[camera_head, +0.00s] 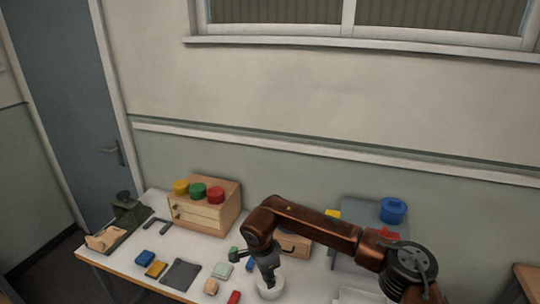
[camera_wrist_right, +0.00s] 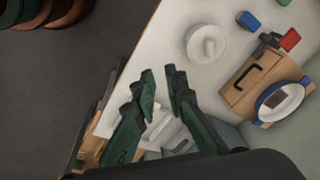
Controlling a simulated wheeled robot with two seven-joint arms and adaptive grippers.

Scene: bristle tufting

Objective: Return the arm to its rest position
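My right arm comes in from the right in the head view and bends at a copper-coloured joint. A white round pot (camera_head: 270,290) shows just below the gripper in the head view. In the right wrist view this pot (camera_wrist_right: 206,43) stands apart from the fingertips. My left gripper is not in view.
A wooden box (camera_head: 213,214) with yellow, green and red round tops stands at the back. A smaller box with a handle (camera_wrist_right: 252,84) stands beyond the fingers. Small blocks lie along the front. A grey stand bears a blue container (camera_head: 393,210). Dark floor (camera_wrist_right: 70,70) lies beside the table edge.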

